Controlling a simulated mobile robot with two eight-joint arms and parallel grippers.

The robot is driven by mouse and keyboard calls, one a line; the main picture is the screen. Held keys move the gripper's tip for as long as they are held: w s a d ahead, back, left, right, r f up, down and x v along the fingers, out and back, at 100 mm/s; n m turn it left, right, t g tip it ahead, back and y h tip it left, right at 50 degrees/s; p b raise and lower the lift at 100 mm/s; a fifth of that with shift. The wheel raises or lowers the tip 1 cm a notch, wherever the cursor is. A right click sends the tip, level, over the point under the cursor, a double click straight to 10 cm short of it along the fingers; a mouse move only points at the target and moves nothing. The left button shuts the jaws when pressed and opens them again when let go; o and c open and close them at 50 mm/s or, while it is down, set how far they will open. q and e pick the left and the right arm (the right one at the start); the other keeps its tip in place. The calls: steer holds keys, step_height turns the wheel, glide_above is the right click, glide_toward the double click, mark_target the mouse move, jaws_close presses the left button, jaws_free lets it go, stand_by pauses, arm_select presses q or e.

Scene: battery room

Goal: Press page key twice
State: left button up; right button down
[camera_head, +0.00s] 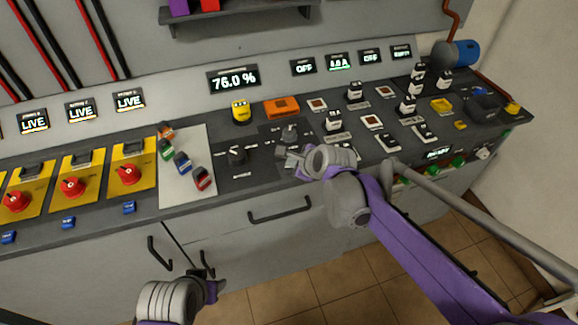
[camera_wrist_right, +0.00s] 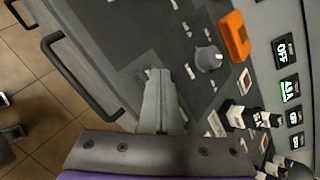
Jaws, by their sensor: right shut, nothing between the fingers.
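My right gripper (camera_head: 294,159) is shut and empty, its fingertips low over the console's front part, just in front of a grey knob (camera_head: 289,135). In the right wrist view its closed fingers (camera_wrist_right: 160,75) point at the dark panel, with the same knob (camera_wrist_right: 208,58) to their right. I cannot pick out a key marked as the page key; the spot under the fingertips is hidden, and I cannot tell whether they touch. My left gripper (camera_head: 213,291) is low in front of the cabinet, away from the console; its jaws are unclear.
A percent display (camera_head: 233,79) reads 76.0. A black knob (camera_head: 237,155) is left of my right gripper. An orange block (camera_head: 282,107) and a yellow part (camera_head: 240,111) stand behind. Several black-and-white switches are at right. Red rotary switches (camera_head: 73,187) on yellow plates are at left.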

mark_target(292, 169)
steer(key=shift+f, duration=0.2)
steer(key=shift+r, duration=0.1)
steer(key=shift+r+p, duration=0.65)
steer(key=shift+r, duration=0.15)
steer(key=shift+r+p, duration=1.85)
steer(key=shift+r, duration=0.7)
